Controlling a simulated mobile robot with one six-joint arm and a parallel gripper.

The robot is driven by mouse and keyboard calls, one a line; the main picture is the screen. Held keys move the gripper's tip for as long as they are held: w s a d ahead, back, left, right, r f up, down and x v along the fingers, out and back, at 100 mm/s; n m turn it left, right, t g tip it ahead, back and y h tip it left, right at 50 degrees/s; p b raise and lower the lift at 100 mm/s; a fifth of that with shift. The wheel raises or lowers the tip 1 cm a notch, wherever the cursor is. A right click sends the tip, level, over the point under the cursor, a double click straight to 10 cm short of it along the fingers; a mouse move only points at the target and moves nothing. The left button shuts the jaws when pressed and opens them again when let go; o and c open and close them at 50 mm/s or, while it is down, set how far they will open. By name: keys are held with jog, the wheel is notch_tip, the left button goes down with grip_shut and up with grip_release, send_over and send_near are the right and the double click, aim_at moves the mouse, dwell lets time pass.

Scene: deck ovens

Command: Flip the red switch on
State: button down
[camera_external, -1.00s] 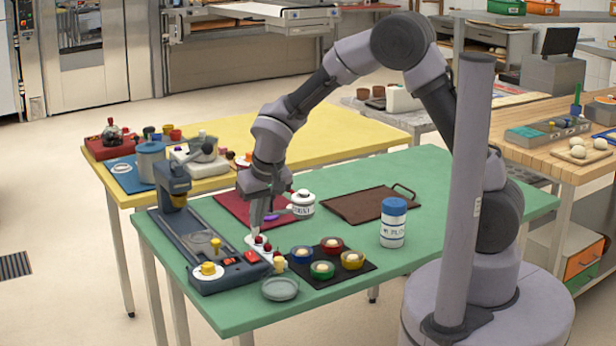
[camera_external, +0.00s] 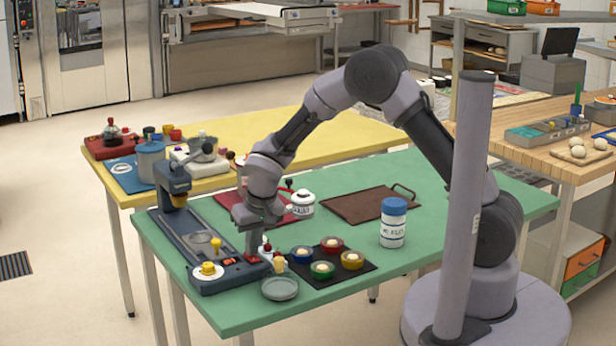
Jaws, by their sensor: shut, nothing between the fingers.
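The grey-blue machine (camera_external: 185,245) with an upright column stands on the left end of the green table. On its front base, a red switch (camera_external: 251,260) sits near the right end, partly hidden by my gripper. A smaller red-orange part (camera_external: 231,262) is just left of it. My gripper (camera_external: 250,254) points down with its fingers shut and empty. Its tips are at the red switch, but I cannot tell whether they touch it. The switch's position, on or off, is too small to tell.
A black tray (camera_external: 341,280) with several coloured pots, a glass dish (camera_external: 279,289) and a blue-lidded jar (camera_external: 393,224) are further right. The green table's (camera_external: 440,180) back right is clear.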

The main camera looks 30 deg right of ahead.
jog(key=shift+w+r+g+p, duration=0.1)
jog(key=shift+r+g+p, duration=0.3)
jog(key=shift+p, duration=0.65)
jog(key=shift+w+f+p, duration=0.1)
jog(key=shift+f+p, duration=0.2)
jog(key=shift+w+f+b, duration=0.1)
jog(key=shift+f+b, duration=0.2)
jog(key=shift+s+f+b, duration=0.15)
jog(key=shift+s+b, duration=0.3)
jog(key=shift+s, duration=0.05)
jog(key=shift+s+d, duration=0.1)
jog(key=shift+s, duration=0.5)
jog(key=shift+s+r, duration=0.1)
jog(key=shift+r, duration=0.4)
jog(key=s+p+v, duration=0.1)
jog(key=p+v, duration=0.3)
jog(key=v, duration=0.9)
jog(key=shift+s, duration=0.15)
